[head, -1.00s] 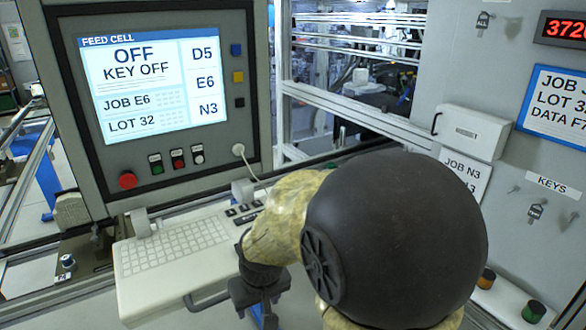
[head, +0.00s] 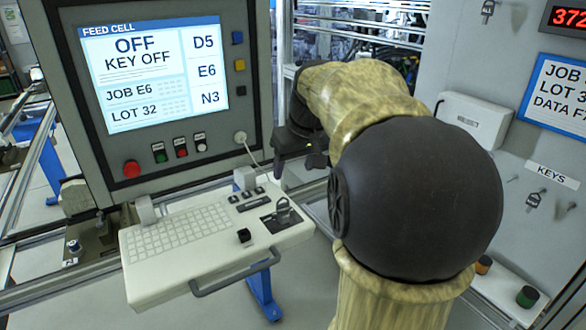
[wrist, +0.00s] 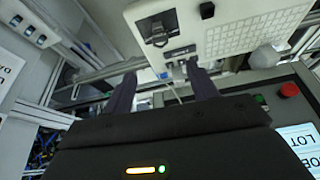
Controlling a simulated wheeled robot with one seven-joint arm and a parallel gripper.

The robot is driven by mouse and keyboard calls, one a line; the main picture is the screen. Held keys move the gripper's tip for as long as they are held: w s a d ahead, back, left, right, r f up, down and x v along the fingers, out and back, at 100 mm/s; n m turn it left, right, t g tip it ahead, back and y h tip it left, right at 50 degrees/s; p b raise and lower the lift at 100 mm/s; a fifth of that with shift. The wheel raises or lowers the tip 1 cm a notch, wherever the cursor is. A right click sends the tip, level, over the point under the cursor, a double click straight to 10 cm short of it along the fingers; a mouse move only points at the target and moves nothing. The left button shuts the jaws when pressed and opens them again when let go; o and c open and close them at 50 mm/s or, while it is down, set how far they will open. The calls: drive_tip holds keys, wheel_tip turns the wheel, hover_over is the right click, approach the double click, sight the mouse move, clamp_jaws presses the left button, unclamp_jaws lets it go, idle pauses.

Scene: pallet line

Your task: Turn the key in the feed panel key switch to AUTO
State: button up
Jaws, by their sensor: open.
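The white keyboard console (head: 195,265) juts out below the feed cell screen (head: 155,75), which reads "OFF, KEY OFF". A black key switch plate (head: 272,226) sits at the console's right end, with what looks like a key (head: 284,208) standing in it. The plate also shows in the wrist view (wrist: 158,28), beyond my fingers. My gripper (head: 298,170) is open and empty, held above and behind the console's right end, apart from the key. In the wrist view its two fingers (wrist: 161,84) are spread. The key's exact angle is too small to tell.
A black knob (head: 244,236) stands left of the switch plate. A front handle (head: 235,275) runs along the console. A red button (head: 131,169) and several smaller buttons line the screen panel. On the right wall, a key (head: 533,201) hangs below the "KEYS" label (head: 552,175).

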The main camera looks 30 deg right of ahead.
sight(283, 204)
drive_tip(key=p+x, duration=0.3)
drive_tip(key=x, duration=1.4)
drive_tip(key=shift+w+f, duration=0.1)
drive_tip(key=shift+f, duration=0.05)
drive_tip(key=c, duration=1)
drive_tip(key=shift+c, duration=0.2)
